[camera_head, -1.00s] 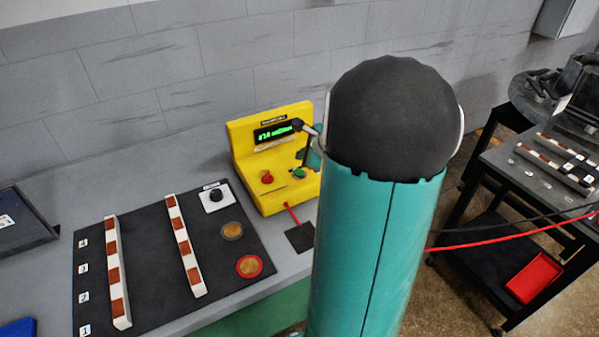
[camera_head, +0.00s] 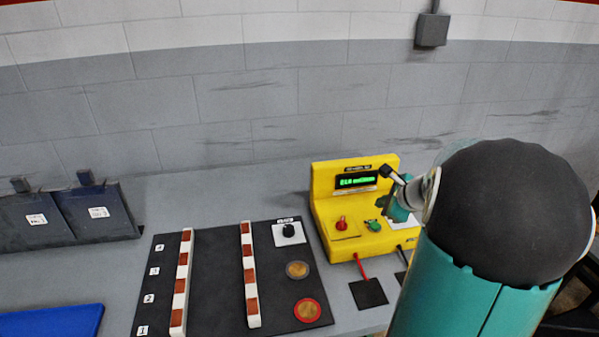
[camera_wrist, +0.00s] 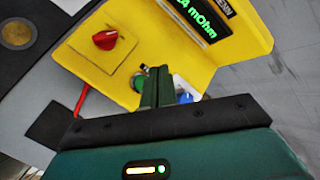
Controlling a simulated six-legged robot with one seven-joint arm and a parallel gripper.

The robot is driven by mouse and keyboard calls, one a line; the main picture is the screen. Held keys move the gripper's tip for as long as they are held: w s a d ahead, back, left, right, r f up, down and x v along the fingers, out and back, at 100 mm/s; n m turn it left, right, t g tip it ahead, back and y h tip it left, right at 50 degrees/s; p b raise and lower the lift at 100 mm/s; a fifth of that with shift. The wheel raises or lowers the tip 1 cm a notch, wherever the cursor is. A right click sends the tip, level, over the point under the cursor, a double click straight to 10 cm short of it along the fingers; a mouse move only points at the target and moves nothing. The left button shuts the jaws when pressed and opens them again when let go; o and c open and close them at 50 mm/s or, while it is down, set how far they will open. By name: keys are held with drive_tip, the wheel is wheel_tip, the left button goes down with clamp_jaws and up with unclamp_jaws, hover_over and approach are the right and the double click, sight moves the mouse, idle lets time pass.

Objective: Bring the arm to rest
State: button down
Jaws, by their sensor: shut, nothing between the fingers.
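My arm fills the right of the head view, with its teal link and black rounded joint in front. Past the joint, my wrist and gripper (camera_head: 393,205) show in part, close in front of the yellow meter (camera_head: 322,195); the fingertips are hard to make out there. In the wrist view my gripper (camera_wrist: 157,72) has its dark green fingers together with nothing between them. They overlap the meter's front near a green button (camera_wrist: 138,84). I cannot tell whether they touch it. The meter's red knob (camera_wrist: 106,39) and lit green display (camera_wrist: 197,17) are also in view.
A blue tray (camera_head: 50,321) and dark bins (camera_head: 97,212) stand at the left. A grey wall rises behind the bench.

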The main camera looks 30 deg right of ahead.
drive_tip(key=a+r+n+g+y, duration=0.1)
drive_tip(key=a+r+n, duration=0.2)
drive_tip(key=a+n, duration=0.65)
drive_tip(key=a+r+n+g+y, duration=0.15)
drive_tip(key=a+r+n, duration=0.25)
drive_tip(key=a, duration=1)
drive_tip(key=s+a+r+n+g+h, duration=0.1)
drive_tip(key=s+a+n, duration=1.2)
drive_tip(key=n, duration=0.1)
drive_tip(key=shift+s+r+n, duration=0.2)
drive_tip(key=shift+s+n, duration=0.15)
drive_tip(key=shift+a+h, duration=0.1)
drive_tip(key=shift+h, duration=0.15)
